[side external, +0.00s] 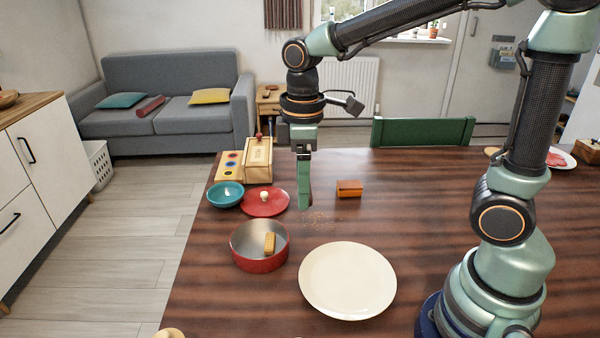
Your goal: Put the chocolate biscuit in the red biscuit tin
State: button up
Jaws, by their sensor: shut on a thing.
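The red biscuit tin (260,264) stands open on the table, left of the cream plate. A golden-brown biscuit (269,243) stands inside it towards the right. The tin's red lid (258,209), with a pale knob, lies flat behind it. My gripper (304,206) points straight down above the table, behind and to the right of the tin. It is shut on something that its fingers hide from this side. I cannot make out a chocolate biscuit anywhere in this view.
An empty cream plate (347,280) lies right of the tin. Crumbs (322,219) lie near my gripper. An orange-brown box (349,188) stands to its right. A teal bowl (226,195) and a wooden box (258,160) are at the left. The table's middle right is clear.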

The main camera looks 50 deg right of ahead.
jog(key=shift+n, duration=0.5)
jog(key=shift+w+a+f, duration=0.7)
jog(key=shift+w+f, duration=1.4)
jog(key=shift+f, duration=0.4)
jog(key=shift+w+a+f, duration=0.75)
jog(key=shift+w+f, duration=1.4)
jog(key=shift+f, duration=0.35)
jog(key=shift+w+a+f, duration=0.7)
jog(key=shift+w+f, duration=1.4)
jog(key=shift+f, duration=0.4)
jog(key=o, duration=1.2)
